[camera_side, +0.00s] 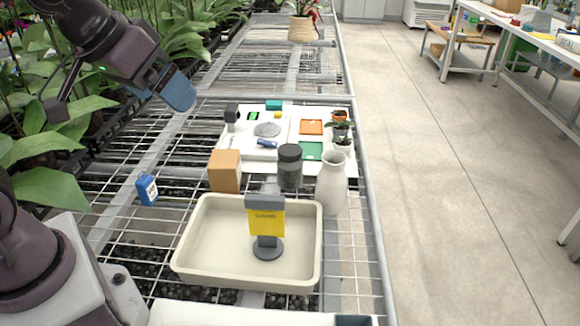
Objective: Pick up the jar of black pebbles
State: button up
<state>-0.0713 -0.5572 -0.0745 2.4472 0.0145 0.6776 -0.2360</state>
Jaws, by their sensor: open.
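The jar of black pebbles (290,172) stands upright near the middle of the view. It has a dark lid and a dark, see-through body. It stands just behind the cream tray, between a tan box and a pale vase. My gripper (182,98) is open, high at the upper left, well apart from the jar. Its fingertips are hard to make out. Nothing shows in its grasp.
A cream tray (185,248) in front holds a stand with a yellow card (266,221). The tan box (225,172) is left of the jar, the pale vase (332,184) close at its right. A white board (240,152) with small items lies behind. Leafy plants crowd the left.

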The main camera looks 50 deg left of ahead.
jog(key=w+f+n+t, duration=0.2)
jog(key=w+f+n, duration=0.25)
jog(key=w, duration=0.65)
jog(key=n+t+y, duration=0.3)
jog(key=n+t, duration=0.6)
jog(key=n, duration=2.1)
send_over(283, 159)
jog(key=f, duration=1.5)
jog(key=shift+w+d+f, duration=0.1)
jog(key=shift+d+f, duration=0.1)
jog(key=shift+d, duration=0.2)
jog(key=shift+a+f+n+y, duration=0.4)
jog(key=shift+a+f+n, duration=0.05)
jog(key=shift+n, duration=0.4)
notch_tip(283, 159, down, 3)
jog(key=shift+r, duration=0.2)
notch_tip(283, 159, down, 4)
jog(key=shift+f, duration=0.2)
jog(key=shift+r+x, duration=0.1)
jog(key=shift+x, duration=0.6)
jog(key=shift+r+x, duration=0.15)
jog(key=shift+x, duration=0.55)
